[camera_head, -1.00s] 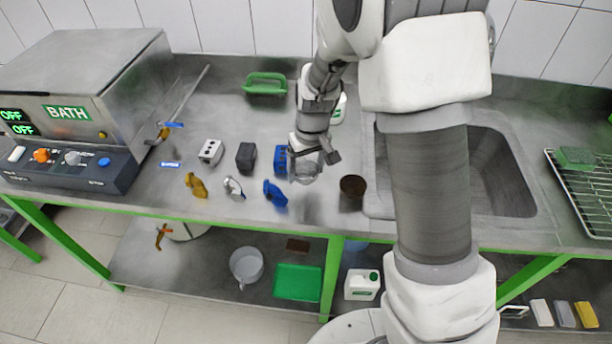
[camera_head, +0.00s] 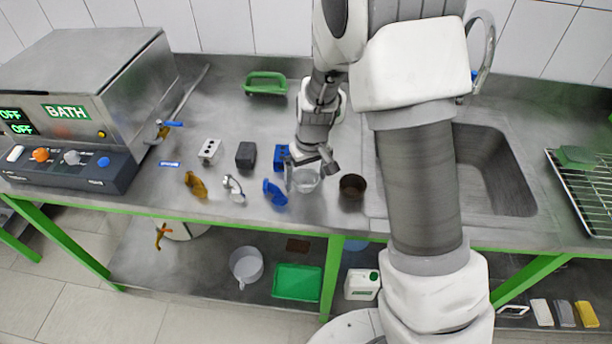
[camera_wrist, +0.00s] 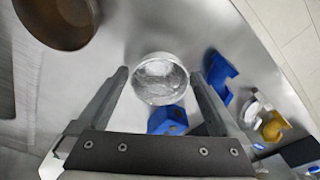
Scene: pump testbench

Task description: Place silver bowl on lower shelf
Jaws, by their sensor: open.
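The silver bowl (camera_head: 306,181) stands on the steel worktop, between a blue clamp-like part and a dark brown bowl. In the wrist view the silver bowl (camera_wrist: 160,79) lies ahead between the fingertips. My gripper (camera_head: 312,168) is open over it, its fingers (camera_wrist: 158,75) on either side. I cannot tell whether they touch it. The lower shelf (camera_head: 215,278) runs under the worktop, with free patches between the things on it.
The dark brown bowl (camera_head: 352,186) stands close to the right of my gripper. Blue parts (camera_head: 275,192) lie to the left. On the lower shelf are a white pot (camera_head: 246,265), a green tray (camera_head: 297,284) and a white canister (camera_head: 361,284). A green leg (camera_head: 333,275) divides the front.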

